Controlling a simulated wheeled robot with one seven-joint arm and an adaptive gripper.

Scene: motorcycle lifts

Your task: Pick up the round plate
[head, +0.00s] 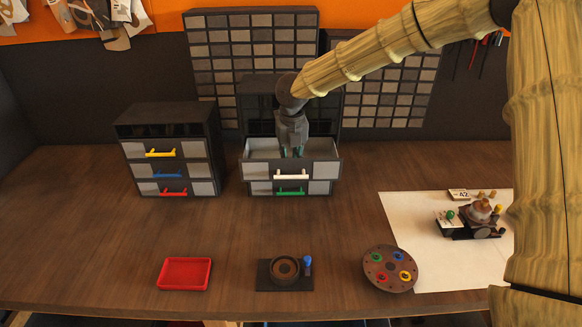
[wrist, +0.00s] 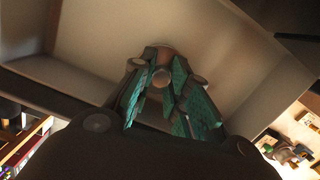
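A round brown plate (head: 390,282) with several coloured rings on it lies at the front right of the table, partly over a pale sheet. My gripper (head: 291,153) is far from it, pointing down into the open top drawer (head: 325,150) of the right-hand cabinet. In the wrist view, the teal-padded fingers (wrist: 165,85) come close together inside the pale drawer. A small brownish rounded shape (wrist: 166,54) shows by the fingertips. I cannot tell what it is or whether it is gripped.
A closed-drawer cabinet (head: 170,155) stands to the left. A red tray (head: 185,274) and a dark block with a round ring (head: 285,270) sit at the front. A small model (head: 475,220) stands on the pale sheet (head: 425,225). The table's middle is clear.

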